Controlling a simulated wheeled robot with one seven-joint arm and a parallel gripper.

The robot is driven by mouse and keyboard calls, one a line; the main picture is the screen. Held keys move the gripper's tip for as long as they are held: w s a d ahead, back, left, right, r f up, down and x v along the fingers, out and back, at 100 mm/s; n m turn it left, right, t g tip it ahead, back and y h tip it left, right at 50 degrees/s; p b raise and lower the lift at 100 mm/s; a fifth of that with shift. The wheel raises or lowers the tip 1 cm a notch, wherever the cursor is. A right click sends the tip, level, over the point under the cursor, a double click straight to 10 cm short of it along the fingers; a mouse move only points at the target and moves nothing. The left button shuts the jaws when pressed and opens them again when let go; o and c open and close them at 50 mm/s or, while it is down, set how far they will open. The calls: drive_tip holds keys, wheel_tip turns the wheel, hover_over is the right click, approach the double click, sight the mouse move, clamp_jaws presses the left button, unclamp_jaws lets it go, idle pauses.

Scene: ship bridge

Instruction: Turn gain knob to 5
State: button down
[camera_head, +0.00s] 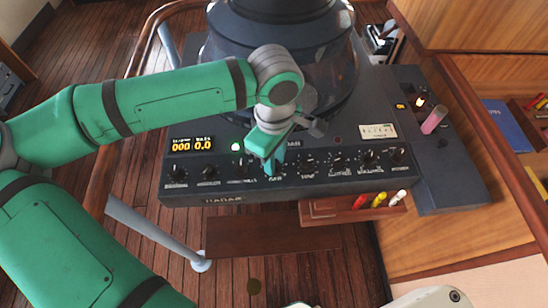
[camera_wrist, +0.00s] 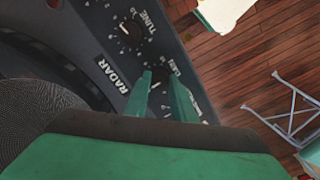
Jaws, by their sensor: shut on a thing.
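The radar console front (camera_head: 225,190) carries a row of small dark knobs. My gripper (camera_head: 270,168) reaches down to one near the middle of the row. In the wrist view, the green fingers of my gripper (camera_wrist: 160,80) are closed around a dark knob (camera_wrist: 159,76), taken as the gain knob; it is mostly hidden between them. Its label and scale beside the fingers are partly covered, so I cannot read its setting. The neighbouring TUNE knob (camera_wrist: 130,28) is uncovered, with a white pointer and scale.
An amber display (camera_head: 192,145) reads 000 and 0.0. A dark radar hood (camera_head: 280,40) rises behind the knobs. A small rack (camera_head: 330,209) with red, yellow and white markers hangs below the panel. A pink cylinder (camera_head: 434,119) stands on the right side.

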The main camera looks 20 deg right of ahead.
drive_tip(key=c, duration=2.5)
unclamp_jaws()
drive_tip(key=shift+m, duration=0.5)
drive_tip(key=shift+c, duration=0.2)
drive_tip(key=o, duration=1.1)
drive_tip(key=shift+c, duration=0.2)
wheel_tip(320, 180, up, 11)
drive_tip(key=shift+a+f, duration=0.1)
drive_tip(key=shift+f, duration=0.05)
